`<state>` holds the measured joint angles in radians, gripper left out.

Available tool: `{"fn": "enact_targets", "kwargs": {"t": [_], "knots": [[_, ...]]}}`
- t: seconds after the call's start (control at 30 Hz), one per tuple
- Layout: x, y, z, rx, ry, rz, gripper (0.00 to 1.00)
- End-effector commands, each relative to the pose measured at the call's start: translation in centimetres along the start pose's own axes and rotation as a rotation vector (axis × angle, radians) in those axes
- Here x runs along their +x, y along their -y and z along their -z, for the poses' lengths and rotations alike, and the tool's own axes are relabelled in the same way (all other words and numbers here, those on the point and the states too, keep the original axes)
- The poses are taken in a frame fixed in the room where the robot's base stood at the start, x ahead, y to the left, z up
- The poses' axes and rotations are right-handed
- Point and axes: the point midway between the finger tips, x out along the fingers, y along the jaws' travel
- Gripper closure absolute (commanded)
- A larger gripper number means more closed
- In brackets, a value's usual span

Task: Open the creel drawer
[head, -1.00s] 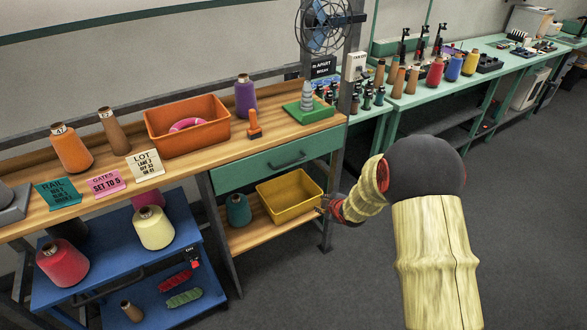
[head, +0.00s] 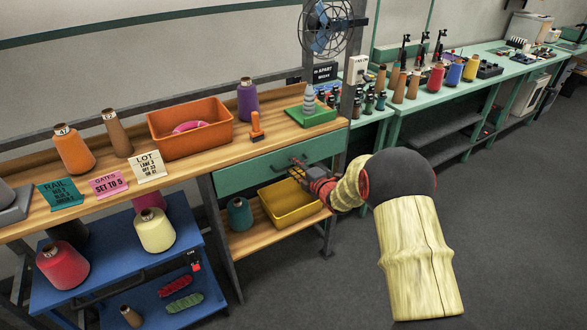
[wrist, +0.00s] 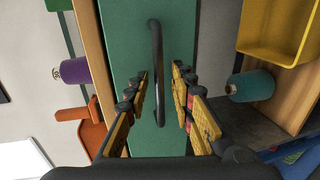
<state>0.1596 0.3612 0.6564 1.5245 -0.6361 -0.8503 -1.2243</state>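The creel drawer (head: 250,172) has a green front under the wooden bench top and looks closed. Its dark bar handle (wrist: 157,70) runs upright through the wrist view, on the green drawer front (wrist: 126,62). My gripper (wrist: 160,85) is open, with one finger on each side of the handle's near part. I cannot tell whether either finger touches the handle. In the head view my gripper (head: 297,165) is in front of the drawer, and it hides most of the handle.
A yellow bin (head: 285,207) and a teal cone (head: 239,215) sit on the shelf below the drawer. An orange bin (head: 185,138) and a purple cone (head: 247,100) stand on the bench. A blue cart (head: 185,250) stands to the left. The floor to the right is clear.

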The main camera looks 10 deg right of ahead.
Motion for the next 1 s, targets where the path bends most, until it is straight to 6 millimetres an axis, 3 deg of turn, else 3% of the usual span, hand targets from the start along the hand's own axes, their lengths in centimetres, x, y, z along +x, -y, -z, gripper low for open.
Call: {"fn": "enact_targets", "kwargs": {"t": [0.4,0.83,1.0], "knots": [[1.02,-0.04,0.02,0.001,0.000,0.001,0.76],[0.99,-0.01,0.01,0.001,0.001,0.001,1.00],[0.99,0.01,0.01,0.001,0.001,0.001,1.00]]}}
